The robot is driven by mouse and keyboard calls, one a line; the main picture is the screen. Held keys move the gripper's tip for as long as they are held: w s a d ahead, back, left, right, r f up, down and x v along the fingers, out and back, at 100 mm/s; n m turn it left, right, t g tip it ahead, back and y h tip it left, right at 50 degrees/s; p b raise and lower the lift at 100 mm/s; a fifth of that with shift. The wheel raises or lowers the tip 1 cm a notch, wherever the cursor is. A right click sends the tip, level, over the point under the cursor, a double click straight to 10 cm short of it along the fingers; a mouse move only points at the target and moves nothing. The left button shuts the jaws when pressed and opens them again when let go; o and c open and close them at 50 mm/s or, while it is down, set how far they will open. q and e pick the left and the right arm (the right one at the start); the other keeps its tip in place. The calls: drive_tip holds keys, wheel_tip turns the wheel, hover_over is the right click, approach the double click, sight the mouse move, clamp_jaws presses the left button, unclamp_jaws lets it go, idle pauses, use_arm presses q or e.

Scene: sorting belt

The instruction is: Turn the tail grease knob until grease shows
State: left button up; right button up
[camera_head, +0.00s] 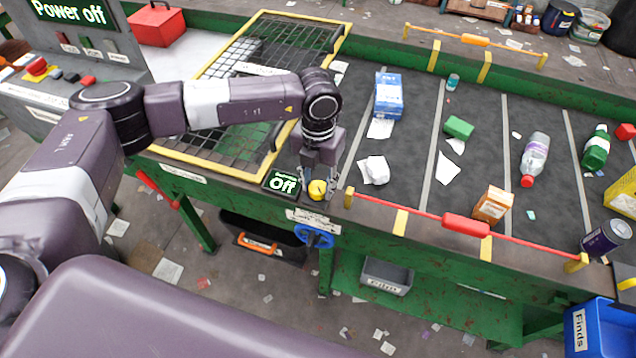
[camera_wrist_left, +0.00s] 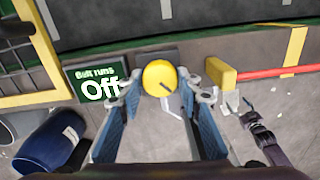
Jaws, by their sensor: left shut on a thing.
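The yellow knob (camera_head: 317,189) sits on the belt's near rail, beside a small display reading "Belt runs: Off" (camera_head: 283,183). My left gripper (camera_head: 318,190) points down over the rail and is shut on the knob.
A blue handwheel (camera_head: 314,236) is below the rail under the knob. A red bar (camera_head: 466,225) runs along the rail to the right. The belt (camera_head: 420,165) carries bottles, boxes and paper. A yellow-framed mesh guard (camera_head: 225,165) lies to the left.

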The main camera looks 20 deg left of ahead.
sight(318, 186)
use_arm(q)
drive_tip(key=shift+f+m+b, duration=0.15)
drive_tip(key=shift+m+b, duration=0.15)
drive_tip(key=shift+b, duration=0.25)
drive_tip(key=m+b, duration=0.4)
drive_tip(key=b, duration=0.3)
drive_tip(key=shift+w+m, duration=0.1)
drive_tip(key=shift+m, duration=0.2)
drive_tip(key=shift+r+m+b, duration=0.2)
drive_tip(key=shift+m+b, duration=0.6)
drive_tip(key=shift+b, duration=0.2)
drive_tip(key=o, duration=1.2)
drive_tip(key=shift+c, duration=0.2)
drive_tip(key=shift+r, duration=0.1)
wheel_tip(318, 186, up, 12)
